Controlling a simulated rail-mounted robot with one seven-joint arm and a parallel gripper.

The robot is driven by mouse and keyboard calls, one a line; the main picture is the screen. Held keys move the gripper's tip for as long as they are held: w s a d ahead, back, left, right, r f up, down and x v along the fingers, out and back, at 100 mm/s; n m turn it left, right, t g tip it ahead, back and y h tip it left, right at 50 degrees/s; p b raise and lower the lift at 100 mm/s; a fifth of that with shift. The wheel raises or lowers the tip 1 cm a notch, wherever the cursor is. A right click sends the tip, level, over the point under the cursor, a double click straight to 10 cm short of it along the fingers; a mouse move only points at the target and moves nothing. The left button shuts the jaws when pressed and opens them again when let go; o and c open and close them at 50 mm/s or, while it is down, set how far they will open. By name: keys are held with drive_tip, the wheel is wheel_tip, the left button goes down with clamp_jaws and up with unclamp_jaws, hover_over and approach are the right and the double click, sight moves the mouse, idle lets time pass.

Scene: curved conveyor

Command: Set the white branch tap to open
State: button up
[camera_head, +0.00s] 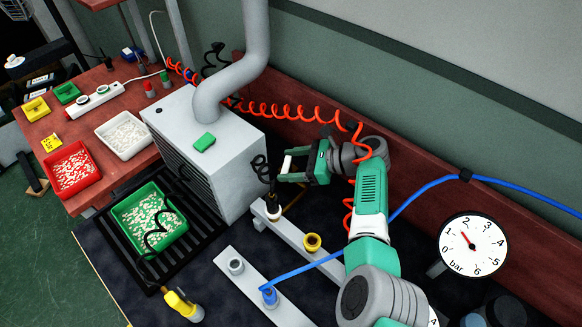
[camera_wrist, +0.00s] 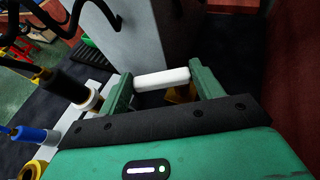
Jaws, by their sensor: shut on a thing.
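The white branch tap's handle (camera_wrist: 162,78) is a short white bar spanning between the two green fingers of my gripper (camera_wrist: 163,85) in the wrist view. My gripper is shut on it. In the head view the white handle (camera_head: 287,164) shows between the fingers of my gripper (camera_head: 300,166), just right of the grey cabinet. A yellow part (camera_wrist: 180,94) shows below the handle in the wrist view. The tap's body and pipe are mostly hidden, and I cannot tell the tap's setting.
The grey cabinet (camera_head: 205,145) stands close left. A black-hosed plug (camera_head: 272,208), yellow ring (camera_head: 312,242), white socket (camera_head: 235,266) and blue-hosed plug (camera_head: 269,296) stand in front. The gauge (camera_head: 472,246) needle points between 1 and 2. A red coiled hose (camera_head: 285,112) runs behind.

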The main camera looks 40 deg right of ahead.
idle(0.3)
drive_tip(key=o, duration=1)
drive_tip(key=s+a+r+p, duration=0.1)
drive_tip(key=s+a+p, duration=0.2)
drive_tip(key=s, duration=0.1)
drive_tip(key=s+a+r+p, duration=0.2)
drive_tip(key=s+a+p, duration=0.1)
drive_tip(key=s+p, duration=0.1)
drive_tip(key=s+a+r+p, duration=0.2)
drive_tip(key=s+a+p, duration=0.1)
drive_tip(key=s, duration=0.2)
drive_tip(key=shift+s+p, duration=0.2)
drive_tip(key=shift+p, duration=0.15)
drive_tip(key=shift+c, duration=0.3)
